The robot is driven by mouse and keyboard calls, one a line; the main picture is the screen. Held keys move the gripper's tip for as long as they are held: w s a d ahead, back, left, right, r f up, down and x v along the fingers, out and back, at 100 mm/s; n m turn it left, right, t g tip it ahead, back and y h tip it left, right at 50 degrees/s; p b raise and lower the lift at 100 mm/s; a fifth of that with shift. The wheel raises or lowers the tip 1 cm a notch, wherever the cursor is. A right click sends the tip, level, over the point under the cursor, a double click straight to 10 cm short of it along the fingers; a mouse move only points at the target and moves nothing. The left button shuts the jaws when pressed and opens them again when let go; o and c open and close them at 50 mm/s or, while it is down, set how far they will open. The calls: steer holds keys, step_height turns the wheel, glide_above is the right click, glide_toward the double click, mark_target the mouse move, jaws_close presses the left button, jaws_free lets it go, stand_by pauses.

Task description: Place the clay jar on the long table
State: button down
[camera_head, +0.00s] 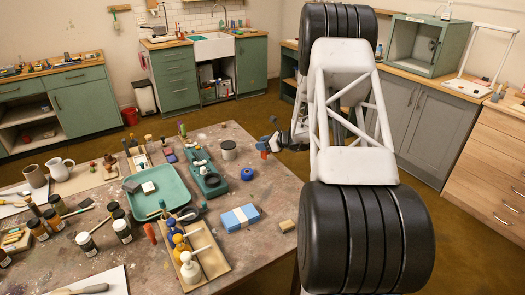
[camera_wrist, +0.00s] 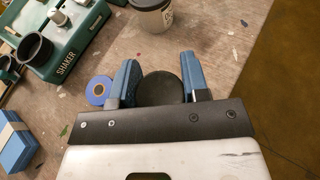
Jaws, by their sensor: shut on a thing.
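My gripper (camera_wrist: 160,85) is shut on a dark, round-topped thing (camera_wrist: 160,90), which sits between the blue fingers in the wrist view. It may be the clay jar, but its sides are hidden from above. In the head view my gripper (camera_head: 268,146) is by the right edge of the paint-stained table (camera_head: 262,232), with a small reddish patch at the fingers. I cannot tell whether the held thing touches the table, or whether this is the long table.
A blue tape roll (camera_wrist: 98,91) lies just left of my fingers. A pale lidded cup (camera_wrist: 153,14) and the green shaker (camera_wrist: 65,50) stand beyond. A blue block (camera_head: 240,218), a teal tray (camera_head: 158,190) and several jars crowd the table. Green-fronted counters (camera_head: 82,105) line the walls.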

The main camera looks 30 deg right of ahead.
steer(key=shift+w+d+f, duration=0.1)
steer(key=shift+w+f, duration=0.05)
steer(key=shift+f, duration=1.6)
steer(key=shift+f, duration=0.15)
steer(key=c, duration=0.6)
jaws_free()
steer(key=v, duration=1.2)
steer(key=shift+r, duration=0.2)
